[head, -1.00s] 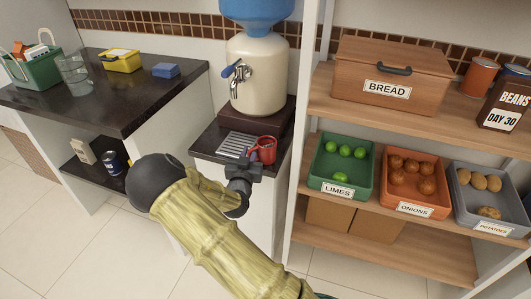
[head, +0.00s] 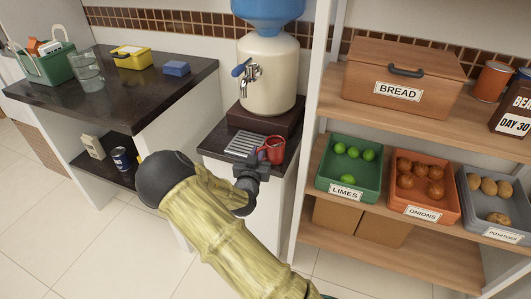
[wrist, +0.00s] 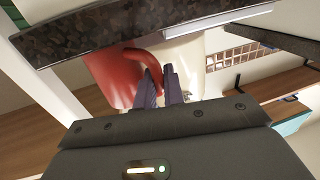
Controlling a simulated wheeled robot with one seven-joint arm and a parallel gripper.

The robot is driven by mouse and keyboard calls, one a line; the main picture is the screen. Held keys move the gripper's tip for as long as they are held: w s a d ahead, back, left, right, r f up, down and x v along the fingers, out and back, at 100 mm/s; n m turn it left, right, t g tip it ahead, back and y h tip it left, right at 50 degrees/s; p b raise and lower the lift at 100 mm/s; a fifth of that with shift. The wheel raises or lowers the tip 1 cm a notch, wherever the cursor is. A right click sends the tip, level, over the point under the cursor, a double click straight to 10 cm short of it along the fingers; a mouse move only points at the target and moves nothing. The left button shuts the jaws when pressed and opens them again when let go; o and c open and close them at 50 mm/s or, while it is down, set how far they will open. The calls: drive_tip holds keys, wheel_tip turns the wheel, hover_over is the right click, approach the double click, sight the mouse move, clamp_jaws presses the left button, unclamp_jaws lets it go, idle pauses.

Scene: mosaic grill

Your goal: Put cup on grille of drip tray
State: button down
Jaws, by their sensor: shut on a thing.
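A red cup (head: 274,150) is at the right side of the metal grille (head: 243,145) of the drip tray, in front of the water dispenser (head: 266,80). My gripper (head: 259,160) is at the cup's near side. In the wrist view my gripper (wrist: 163,84) has its two fingers closed on the handle of the red cup (wrist: 112,75). The cup's far side and rim are cut off or hidden there. I cannot tell from the head view whether the cup's base touches the counter.
The dispenser stands on a dark block with a tap (head: 250,78) over the grille. A shelf unit with a limes bin (head: 325,182) is close on the right. A dark counter (head: 110,95) is on the left. The tiled floor between is clear.

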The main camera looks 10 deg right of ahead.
wheel_tip(320, 180, up, 10)
drive_tip(key=shift+p, duration=0.7)
drive_tip(key=shift+f, duration=0.1)
